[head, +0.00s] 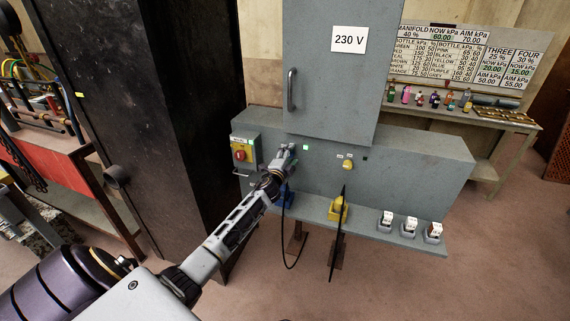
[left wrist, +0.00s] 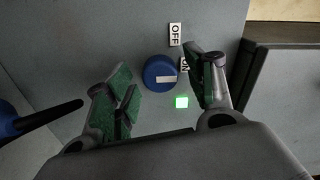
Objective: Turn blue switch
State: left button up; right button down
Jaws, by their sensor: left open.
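The blue switch (left wrist: 160,73) is a round knob with a white mark on a grey panel, in the left wrist view. The mark lies nearly level, its right end toward the ON label (left wrist: 185,65), which a finger partly hides. The OFF label (left wrist: 175,34) is above. A green light (left wrist: 182,101) glows below right of the knob. My left gripper (left wrist: 162,70) is open, its green-padded fingers either side of the knob, apart from it as far as I can tell. In the head view my left gripper (head: 285,157) is at the cabinet front and hides the knob. My right gripper is out of view.
A red rotary switch box (head: 241,153) is left of my gripper. A yellow switch (head: 348,164) is to the right. Blue (head: 286,199) and yellow (head: 338,209) plugs with black cables sit on the ledge below. White rocker switches (head: 410,226) stand farther right. The tall cabinet door (head: 330,80) is above.

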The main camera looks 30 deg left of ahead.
pick_arm(q)
jog(key=v, duration=1.2)
dwell(0.6)
jog(key=shift+f, duration=0.1)
dwell(0.4)
